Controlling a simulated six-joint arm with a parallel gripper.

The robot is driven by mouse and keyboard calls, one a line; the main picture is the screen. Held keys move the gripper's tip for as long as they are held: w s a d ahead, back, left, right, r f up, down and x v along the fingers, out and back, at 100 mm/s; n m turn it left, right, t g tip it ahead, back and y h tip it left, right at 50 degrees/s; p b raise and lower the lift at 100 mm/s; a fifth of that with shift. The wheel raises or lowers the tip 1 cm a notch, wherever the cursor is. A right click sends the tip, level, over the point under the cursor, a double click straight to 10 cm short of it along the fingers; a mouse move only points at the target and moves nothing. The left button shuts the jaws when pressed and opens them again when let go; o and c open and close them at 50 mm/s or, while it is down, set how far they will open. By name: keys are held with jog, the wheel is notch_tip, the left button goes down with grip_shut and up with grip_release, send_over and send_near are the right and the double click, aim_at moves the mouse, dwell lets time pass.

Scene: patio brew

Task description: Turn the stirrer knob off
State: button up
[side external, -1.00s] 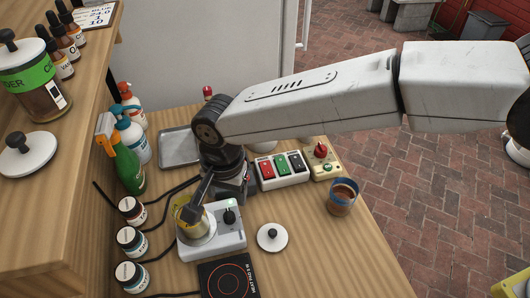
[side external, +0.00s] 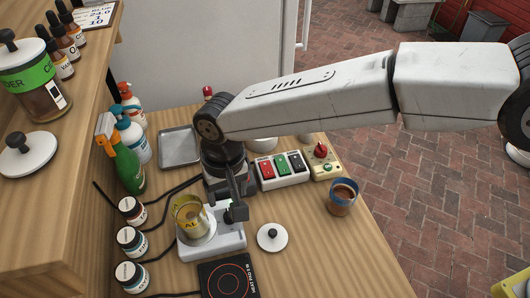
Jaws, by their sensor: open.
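My gripper (side external: 237,212) points down over that spot and is open. Its dark fingers hide the knob, so I cannot see which way the knob is turned or whether the fingers touch it.
A switch box (side external: 281,170) and a beige box with a red knob (side external: 321,158) stand behind, to the right. A white lid (side external: 272,237), a cup of brown liquid (side external: 342,197) and a hot plate (side external: 229,280) are near. Small jars (side external: 131,241) and cables lie left.

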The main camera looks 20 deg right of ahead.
jog(key=shift+a+f, duration=0.2)
jog(key=shift+f, duration=3.55)
grip_shut()
